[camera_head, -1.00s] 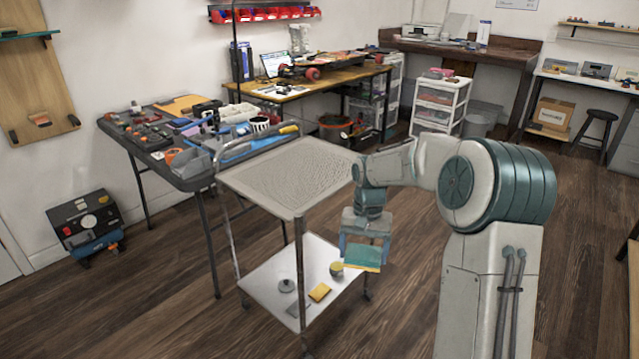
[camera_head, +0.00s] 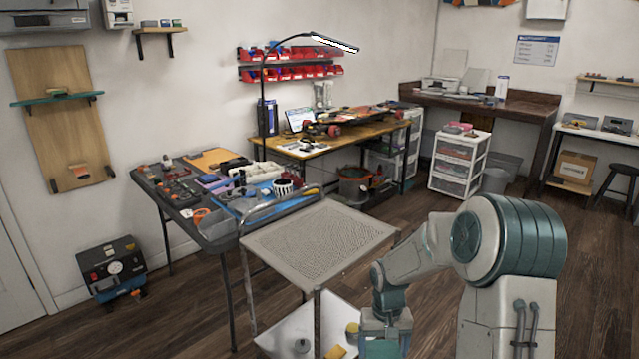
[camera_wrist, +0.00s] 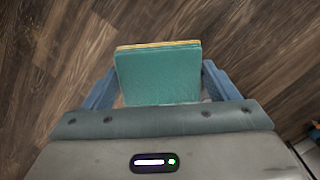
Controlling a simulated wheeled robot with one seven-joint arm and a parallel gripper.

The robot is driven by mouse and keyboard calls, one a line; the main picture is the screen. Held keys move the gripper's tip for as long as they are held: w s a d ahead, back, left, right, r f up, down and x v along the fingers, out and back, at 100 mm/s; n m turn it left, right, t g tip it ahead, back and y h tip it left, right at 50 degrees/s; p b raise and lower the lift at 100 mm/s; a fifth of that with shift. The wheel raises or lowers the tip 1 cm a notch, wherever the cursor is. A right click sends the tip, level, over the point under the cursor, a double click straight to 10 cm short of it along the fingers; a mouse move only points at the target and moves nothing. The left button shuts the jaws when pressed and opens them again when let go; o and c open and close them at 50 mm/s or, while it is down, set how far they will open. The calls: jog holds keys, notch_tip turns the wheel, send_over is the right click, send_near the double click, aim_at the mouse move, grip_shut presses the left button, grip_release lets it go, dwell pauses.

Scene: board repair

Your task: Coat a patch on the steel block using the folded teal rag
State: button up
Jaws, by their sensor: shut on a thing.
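The folded teal rag (camera_wrist: 158,75) is a thick square pad with a yellow far edge in the wrist view. My gripper (camera_wrist: 158,88) is shut on it, with one blue finger on each side. Dark wood floor shows behind the rag. In the head view my gripper (camera_head: 386,332) hangs low at the bottom edge, to the right of the cart, and its lower part is cut off. I cannot make out the steel block in either view.
A cart with a bare textured top (camera_head: 320,240) stands left of my gripper. Its lower shelf (camera_head: 275,340) holds a grey round item (camera_head: 301,346) and yellow items (camera_head: 336,352). A cluttered dark table (camera_head: 225,235) stands behind it. Open floor lies right of the cart.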

aim_at(384, 357)
jog(key=shift+s+r+p, duration=0.3)
jog(key=shift+r+p, duration=0.6)
jog(key=shift+p, duration=0.65)
jog(key=shift+s+r+p, duration=0.3)
jog(key=shift+r+p, duration=0.55)
jog(key=shift+p, duration=0.65)
